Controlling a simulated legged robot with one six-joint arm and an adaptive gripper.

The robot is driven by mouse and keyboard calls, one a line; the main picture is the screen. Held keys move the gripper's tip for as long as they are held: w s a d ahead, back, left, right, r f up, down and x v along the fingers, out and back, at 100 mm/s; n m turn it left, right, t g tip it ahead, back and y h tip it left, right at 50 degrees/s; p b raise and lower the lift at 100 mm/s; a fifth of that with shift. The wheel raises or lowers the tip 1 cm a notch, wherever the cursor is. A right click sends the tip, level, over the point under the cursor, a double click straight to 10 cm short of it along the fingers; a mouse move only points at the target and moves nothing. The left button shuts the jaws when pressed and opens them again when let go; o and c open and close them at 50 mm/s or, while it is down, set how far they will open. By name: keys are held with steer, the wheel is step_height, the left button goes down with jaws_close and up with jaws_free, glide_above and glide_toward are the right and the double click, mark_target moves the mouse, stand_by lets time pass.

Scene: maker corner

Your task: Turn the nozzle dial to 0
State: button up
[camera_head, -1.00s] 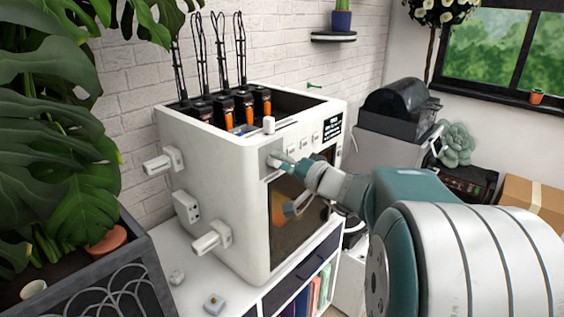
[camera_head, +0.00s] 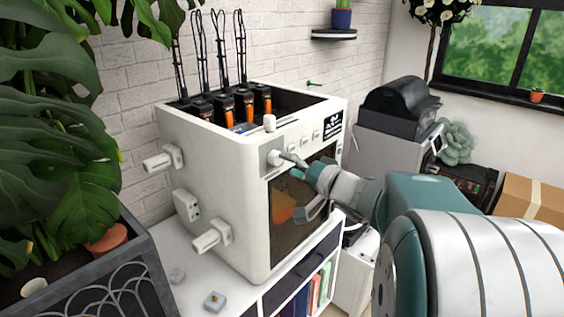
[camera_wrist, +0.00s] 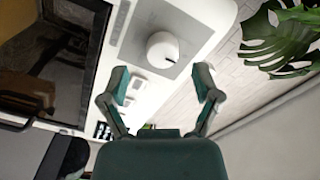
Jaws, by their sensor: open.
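The nozzle dial (camera_wrist: 162,46) is a round white knob on a grey panel at the top of the white machine's front. It carries a small dark mark near its lower right in the wrist view; I cannot read any numbers. In the head view the dial (camera_head: 274,157) shows at the machine's upper left front corner. My gripper (camera_head: 293,166) is just in front of it and to the right, apart from it. In the wrist view my gripper (camera_wrist: 162,80) is open and empty, with the dial beyond and between its spread fingertips.
The white machine (camera_head: 215,160) stands on a white shelf unit (camera_head: 245,298). Its dark window (camera_head: 300,205) lies below my gripper. Levers jut from its left side. Small white switches line the front edge right of the dial. A large leafy plant (camera_head: 60,140) is at left.

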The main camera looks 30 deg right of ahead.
steer(key=v, duration=0.9)
steer(key=s+a+f+n+g+y, duration=0.1)
steer(key=s+a+f+n+g, duration=0.2)
steer(key=a, duration=0.4)
steer(key=a+f+g+y, duration=0.1)
steer(key=a+f+g, duration=0.1)
steer(key=a+g, duration=0.45)
steer(key=s+a+f+n+g+h, duration=0.1)
steer(key=s+a+f+n+h, duration=0.1)
steer(key=s+h, duration=0.2)
steer(key=s+a+f+n+g+h, duration=0.1)
steer(key=s+a+f+n+h, duration=0.1)
steer(key=s, duration=0.4)
steer(key=shift+s+a+f+n+h, duration=0.4)
steer(key=shift+a+h, duration=0.3)
steer(key=shift+h, duration=0.4)
